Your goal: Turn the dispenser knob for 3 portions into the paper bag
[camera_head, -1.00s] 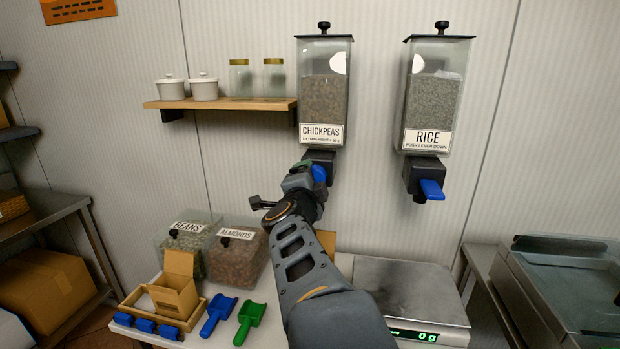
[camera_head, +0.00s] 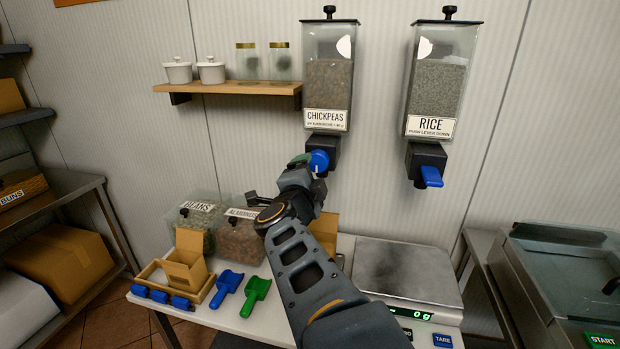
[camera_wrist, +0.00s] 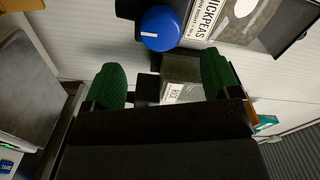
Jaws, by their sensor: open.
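The chickpeas dispenser (camera_head: 329,85) hangs on the wall, with its blue round knob (camera_head: 319,161) at the front of the black outlet. In the wrist view the knob (camera_wrist: 160,28) shows a white line mark and lies beyond my fingertips, not between them. My gripper (camera_wrist: 162,75) is open and empty, its green pads wide apart. In the head view my gripper (camera_head: 301,168) is just below and left of the knob; whether it touches cannot be told. A brown paper item (camera_head: 326,226), possibly the paper bag, stands below the dispenser, mostly hidden behind my arm. Its inside is not visible.
A rice dispenser (camera_head: 434,85) with a blue lever hangs to the right. Below it a scale (camera_head: 408,268) reads 0 g. Beans and almonds bins (camera_head: 241,240), a wooden tray (camera_head: 205,289) with an open brown carton, and blue and green scoops (camera_head: 255,290) crowd the table's left.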

